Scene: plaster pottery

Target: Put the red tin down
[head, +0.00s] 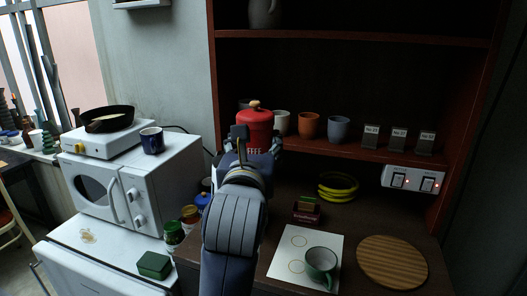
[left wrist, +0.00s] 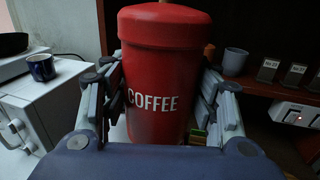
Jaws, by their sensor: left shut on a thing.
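The red tin (head: 257,122) has a domed lid with a small knob and white "COFFEE" lettering. My left gripper (head: 254,140) is shut on it, with the fingers on either side. In the left wrist view the red tin (left wrist: 165,80) stands upright between the two fingers (left wrist: 165,115) and fills the middle. In the head view it shows in front of the shelf with cups, its lower part hidden by my gripper and wrist. I cannot tell whether its base touches anything. My right gripper is not in view.
Cups (head: 310,125) and small labelled cards (head: 398,140) line the shelf. A white microwave (head: 165,180) stands left.

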